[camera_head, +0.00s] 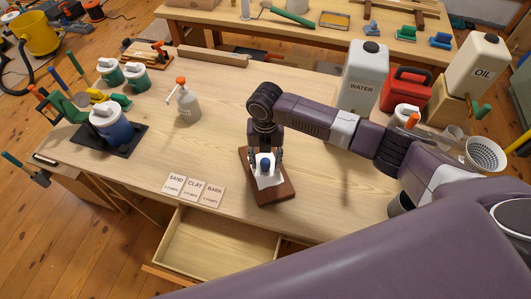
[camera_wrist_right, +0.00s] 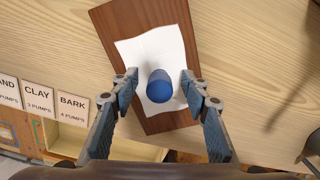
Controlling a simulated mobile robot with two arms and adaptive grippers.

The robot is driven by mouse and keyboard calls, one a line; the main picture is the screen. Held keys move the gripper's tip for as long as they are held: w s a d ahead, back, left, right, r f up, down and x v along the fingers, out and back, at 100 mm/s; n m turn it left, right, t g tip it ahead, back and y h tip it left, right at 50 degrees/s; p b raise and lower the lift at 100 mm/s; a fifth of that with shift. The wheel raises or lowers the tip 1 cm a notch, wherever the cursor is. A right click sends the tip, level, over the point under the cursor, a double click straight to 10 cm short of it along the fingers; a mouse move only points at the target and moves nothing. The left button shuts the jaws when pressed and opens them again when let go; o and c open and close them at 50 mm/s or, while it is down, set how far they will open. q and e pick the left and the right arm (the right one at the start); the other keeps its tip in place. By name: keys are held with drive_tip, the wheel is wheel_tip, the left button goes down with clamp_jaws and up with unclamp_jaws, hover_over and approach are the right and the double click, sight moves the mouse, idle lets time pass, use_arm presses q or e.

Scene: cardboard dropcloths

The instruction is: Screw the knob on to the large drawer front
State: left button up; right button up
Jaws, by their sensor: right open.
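A dark brown wooden board (camera_head: 277,194) lies flat on the workbench; it also shows in the wrist view (camera_wrist_right: 157,18). I cannot tell whether it is the large drawer front. A white sheet (camera_wrist_right: 140,53) lies on it. A rounded blue piece (camera_wrist_right: 160,86), apparently the knob, stands on the sheet; in the head view it is small (camera_head: 265,163). My right gripper (camera_head: 265,155) is above the board, pointing down. In the wrist view its open fingers (camera_wrist_right: 158,88) are on either side of the blue piece, with gaps on both sides. My left gripper is out of view.
An open, empty drawer (camera_head: 222,245) juts from the bench front. SAND, CLAY and BARK cards (camera_head: 194,189) lie left of the board. A spray bottle (camera_head: 185,102) stands farther back. A WATER jug (camera_head: 362,78) and red can (camera_head: 404,89) stand behind my right arm.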

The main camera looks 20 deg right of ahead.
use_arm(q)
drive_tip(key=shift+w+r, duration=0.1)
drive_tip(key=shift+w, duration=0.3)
use_arm(e)
drive_tip(key=shift+f, duration=0.3)
clamp_jaws()
drive_tip(key=shift+s+r+m+p, duration=0.1)
drive_tip(key=shift+r+m+p, duration=0.15)
drive_tip(key=shift+m+p, duration=1.2)
drive_tip(key=m+p, duration=0.4)
drive_tip(key=m, duration=0.2)
drive_tip(key=shift+s+d+m, duration=0.1)
drive_tip(key=shift+m, duration=0.25)
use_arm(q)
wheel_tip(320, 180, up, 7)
use_arm(e)
unclamp_jaws()
drive_tip(key=shift+f, duration=0.25)
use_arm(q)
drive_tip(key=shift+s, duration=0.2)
